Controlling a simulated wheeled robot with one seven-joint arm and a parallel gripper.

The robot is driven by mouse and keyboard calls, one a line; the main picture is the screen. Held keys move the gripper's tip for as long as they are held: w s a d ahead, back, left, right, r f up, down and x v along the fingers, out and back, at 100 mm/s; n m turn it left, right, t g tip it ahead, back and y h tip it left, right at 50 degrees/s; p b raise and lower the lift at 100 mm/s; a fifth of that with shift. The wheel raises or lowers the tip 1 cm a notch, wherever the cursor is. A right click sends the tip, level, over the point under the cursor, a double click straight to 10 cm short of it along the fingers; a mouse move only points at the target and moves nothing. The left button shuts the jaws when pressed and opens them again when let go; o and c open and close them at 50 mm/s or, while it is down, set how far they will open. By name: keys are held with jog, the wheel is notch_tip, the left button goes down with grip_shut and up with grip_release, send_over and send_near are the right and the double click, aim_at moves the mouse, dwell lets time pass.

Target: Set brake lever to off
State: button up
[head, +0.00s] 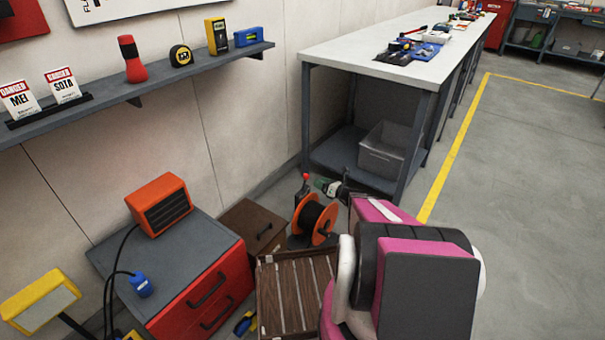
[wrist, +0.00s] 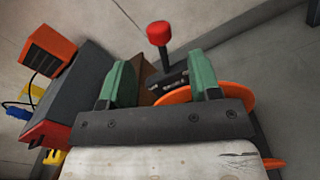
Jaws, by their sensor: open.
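The brake lever (head: 305,181) has a red knob on a dark stem. It rises beside an orange cable reel (head: 331,219) wound with dark cable, low by the wall. In the wrist view the lever's red knob (wrist: 160,33) stands above a dark slotted mount (wrist: 166,82), and part of an orange reel flange (wrist: 238,106) shows at right. My gripper (wrist: 160,60) is open, its two green fingers spread apart. The stem appears between them in the picture, with the knob beyond the tips; I see no contact. In the head view my gripper (head: 326,187) is just right of the lever, partly hidden by my arm.
A red drawer cabinet (head: 213,290) with an orange heater (head: 160,204) stands at left. A brown box (head: 252,228) and a slatted wooden crate (head: 297,290) are close to the reel. A workbench (head: 385,45) with a grey bin (head: 382,155) stands behind. Open floor lies at right.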

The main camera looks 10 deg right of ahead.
jog(key=x, duration=1)
jog(key=shift+a, duration=0.1)
grip_shut()
